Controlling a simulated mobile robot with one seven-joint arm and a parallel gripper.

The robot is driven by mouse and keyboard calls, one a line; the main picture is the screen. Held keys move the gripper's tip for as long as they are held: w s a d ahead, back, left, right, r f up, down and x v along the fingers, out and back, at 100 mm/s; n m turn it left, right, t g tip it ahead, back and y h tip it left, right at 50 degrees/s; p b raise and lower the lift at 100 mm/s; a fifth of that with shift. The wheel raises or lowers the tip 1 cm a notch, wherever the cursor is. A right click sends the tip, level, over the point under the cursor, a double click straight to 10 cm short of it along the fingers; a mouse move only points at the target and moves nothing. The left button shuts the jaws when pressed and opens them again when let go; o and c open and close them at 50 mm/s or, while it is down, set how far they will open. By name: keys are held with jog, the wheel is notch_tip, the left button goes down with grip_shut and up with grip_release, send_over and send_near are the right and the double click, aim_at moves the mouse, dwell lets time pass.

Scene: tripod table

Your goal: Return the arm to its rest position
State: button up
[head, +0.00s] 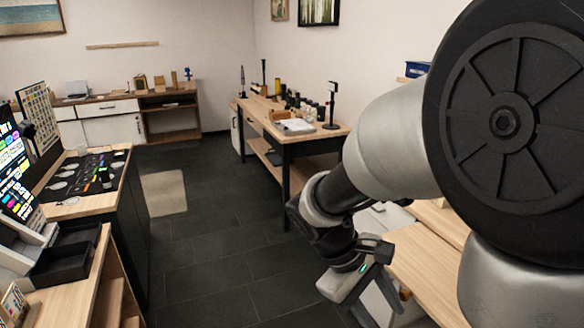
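My arm reaches in from the right side of the head view, with its large dark round joint close to the camera. It bends down to my gripper (372,285), which hangs at the lower middle right. The gripper is beside the left edge of a light wooden worktop (435,262), over or near the dark floor. Whether it touches the worktop cannot be told. The fingers are small and dark, so their opening is unclear. No held object can be made out.
A wooden table with black legs (340,133) stands behind the arm, bearing bottles and a white item. At left are a counter with a dark mat (112,157) and a black tray (62,262). Dark tiled floor (215,245) lies clear between them. A low cabinet (112,127) lines the back wall.

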jog(key=s+a+r+m+t+y, duration=0.1)
jog(key=s+r+m+t+y, duration=0.25)
jog(key=r, duration=0.25)
jog(key=s+a+r+m+t+y, duration=0.2)
jog(key=s+r+m+t+y, duration=0.15)
jog(key=r, duration=0.25)
notch_tip(320, 180, up, 16)
jog(key=h+p, duration=0.1)
jog(key=p, duration=1.5)
jog(key=shift+d+r+m+p, duration=0.2)
jog(key=shift+d+m+p, duration=0.05)
jog(key=shift+m+p, duration=0.05)
jog(key=shift+c, duration=1.2)
jog(key=shift+d, duration=0.15)
